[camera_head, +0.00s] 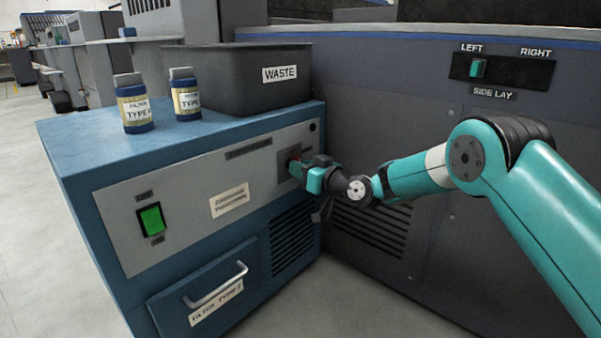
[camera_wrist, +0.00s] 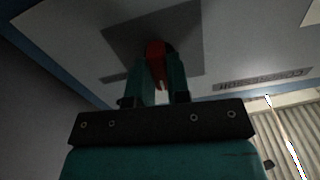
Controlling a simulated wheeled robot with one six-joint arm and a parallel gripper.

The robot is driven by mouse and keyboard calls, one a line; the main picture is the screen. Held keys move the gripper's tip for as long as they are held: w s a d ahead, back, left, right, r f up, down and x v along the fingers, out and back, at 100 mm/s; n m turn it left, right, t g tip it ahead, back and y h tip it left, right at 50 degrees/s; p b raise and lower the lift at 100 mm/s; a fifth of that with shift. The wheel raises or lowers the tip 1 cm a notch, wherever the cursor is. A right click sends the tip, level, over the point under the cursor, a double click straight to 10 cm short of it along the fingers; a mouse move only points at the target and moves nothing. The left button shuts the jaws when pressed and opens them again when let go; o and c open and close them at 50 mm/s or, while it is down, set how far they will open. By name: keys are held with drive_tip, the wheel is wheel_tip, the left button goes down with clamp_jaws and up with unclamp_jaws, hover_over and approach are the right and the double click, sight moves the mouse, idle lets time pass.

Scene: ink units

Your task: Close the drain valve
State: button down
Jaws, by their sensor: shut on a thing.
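The drain valve has a red handle (camera_wrist: 155,52) on a dark square plate (camera_wrist: 190,30) in the wrist view. In the head view the plate (camera_head: 283,168) is at the right end of the unit's grey front panel, and a little red of the handle (camera_head: 294,156) shows there. My gripper (camera_head: 301,168) reaches the valve from the right. In the wrist view its two fingers (camera_wrist: 160,72) are shut on the red handle, one on each side. The fingers hide part of the handle, and I cannot tell its exact turn.
The blue unit (camera_head: 80,150) carries two labelled bottles (camera_head: 134,112) (camera_head: 186,102) and a dark WASTE bin (camera_head: 240,75). Its front has a green switch (camera_head: 151,219) and a drawer handle (camera_head: 215,287). A dark machine wall (camera_head: 380,110) with a SIDE LAY switch (camera_head: 478,68) stands close on the right.

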drive_tip(key=shift+f+n, duration=0.1)
drive_tip(key=shift+n, duration=0.4)
idle(0.3)
drive_tip(key=c, duration=1.1)
unclamp_jaws()
drive_tip(key=shift+d, duration=0.1)
drive_tip(key=p+v, duration=0.4)
drive_tip(key=v, duration=1.3)
drive_tip(key=shift+s+d+p, duration=0.1)
drive_tip(key=shift+s+p, duration=0.1)
drive_tip(key=shift+p, duration=0.2)
